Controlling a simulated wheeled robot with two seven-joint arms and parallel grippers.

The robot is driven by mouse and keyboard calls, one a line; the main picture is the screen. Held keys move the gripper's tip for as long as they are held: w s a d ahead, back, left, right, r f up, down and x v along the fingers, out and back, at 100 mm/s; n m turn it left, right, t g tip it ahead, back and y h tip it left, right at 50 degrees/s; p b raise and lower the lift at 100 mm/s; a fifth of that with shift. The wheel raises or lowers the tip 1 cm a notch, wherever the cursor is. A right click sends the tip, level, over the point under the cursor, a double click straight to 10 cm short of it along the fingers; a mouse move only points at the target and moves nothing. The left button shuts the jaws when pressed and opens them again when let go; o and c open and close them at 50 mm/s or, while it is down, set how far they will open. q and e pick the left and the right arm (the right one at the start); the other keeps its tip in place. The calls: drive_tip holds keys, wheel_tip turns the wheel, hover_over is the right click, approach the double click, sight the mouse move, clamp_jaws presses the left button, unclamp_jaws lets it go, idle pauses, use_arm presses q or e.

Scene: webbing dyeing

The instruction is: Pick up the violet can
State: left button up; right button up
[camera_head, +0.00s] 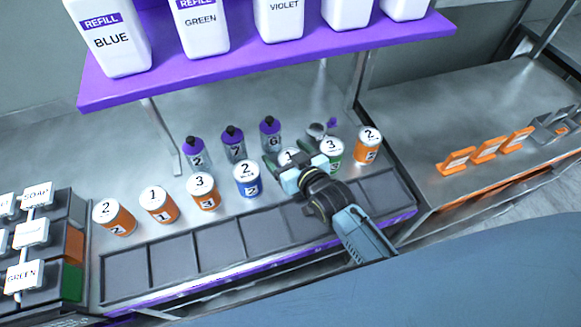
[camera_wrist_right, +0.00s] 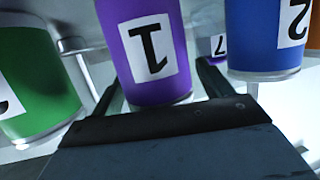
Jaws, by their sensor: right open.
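The violet can (camera_wrist_right: 155,50), labelled 1, fills the middle of the right wrist view between my two fingers. In the head view only its white top (camera_head: 288,156) shows clearly; the gripper hides its body. My right gripper (camera_head: 296,168) is open at this can, one finger on each side. I cannot tell whether the fingers touch it. My left gripper is not in view.
A green can (camera_head: 332,152) and a blue can (camera_head: 246,178) stand close on either side. A purple shelf (camera_head: 270,55) with refill bottles hangs above. Empty grey trays (camera_head: 205,248) line the front.

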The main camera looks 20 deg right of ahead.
drive_tip(key=c, duration=1.3)
drive_tip(key=shift+r, duration=0.15)
